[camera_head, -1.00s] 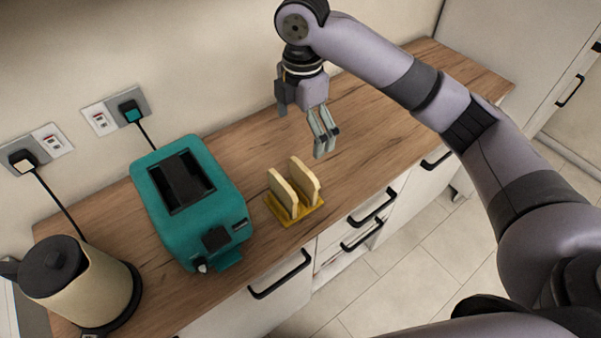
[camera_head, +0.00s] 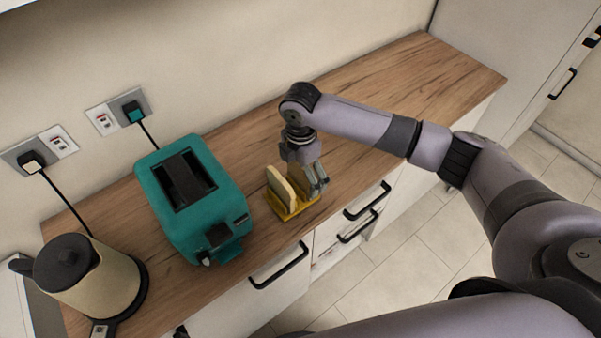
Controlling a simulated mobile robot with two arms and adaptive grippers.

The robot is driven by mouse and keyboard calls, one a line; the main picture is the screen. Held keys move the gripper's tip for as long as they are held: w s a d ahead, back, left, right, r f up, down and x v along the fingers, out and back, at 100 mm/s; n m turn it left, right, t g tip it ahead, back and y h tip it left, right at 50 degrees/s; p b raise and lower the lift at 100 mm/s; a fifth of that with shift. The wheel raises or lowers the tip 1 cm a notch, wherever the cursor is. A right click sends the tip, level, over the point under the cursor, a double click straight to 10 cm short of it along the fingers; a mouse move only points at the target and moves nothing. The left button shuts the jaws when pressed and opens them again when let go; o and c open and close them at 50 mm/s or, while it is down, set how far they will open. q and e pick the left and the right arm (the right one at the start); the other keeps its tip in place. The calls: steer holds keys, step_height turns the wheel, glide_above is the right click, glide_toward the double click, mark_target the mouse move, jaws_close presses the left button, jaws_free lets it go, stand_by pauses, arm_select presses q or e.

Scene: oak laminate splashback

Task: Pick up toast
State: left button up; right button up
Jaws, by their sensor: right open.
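A slice of toast (camera_head: 280,188) stands upright in a yellow rack (camera_head: 289,213) on the wooden counter. A second slice, on the rack's right side, is mostly hidden by my right gripper. My right gripper (camera_head: 317,186) points down at the right part of the rack, with its fingers open around or just beside the hidden slice; I cannot tell which. My left gripper is not in view.
A teal toaster (camera_head: 212,215) stands just left of the rack. A kettle (camera_head: 95,281) stands at the far left. Two wall sockets with cords are on the wall behind. The counter (camera_head: 400,85) is clear to the right, and drawer handles line its front.

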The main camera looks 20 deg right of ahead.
steer(key=shift+f, duration=0.65)
steer(key=shift+c, duration=0.5)
steer(key=shift+s, duration=0.1)
steer(key=c, duration=0.8)
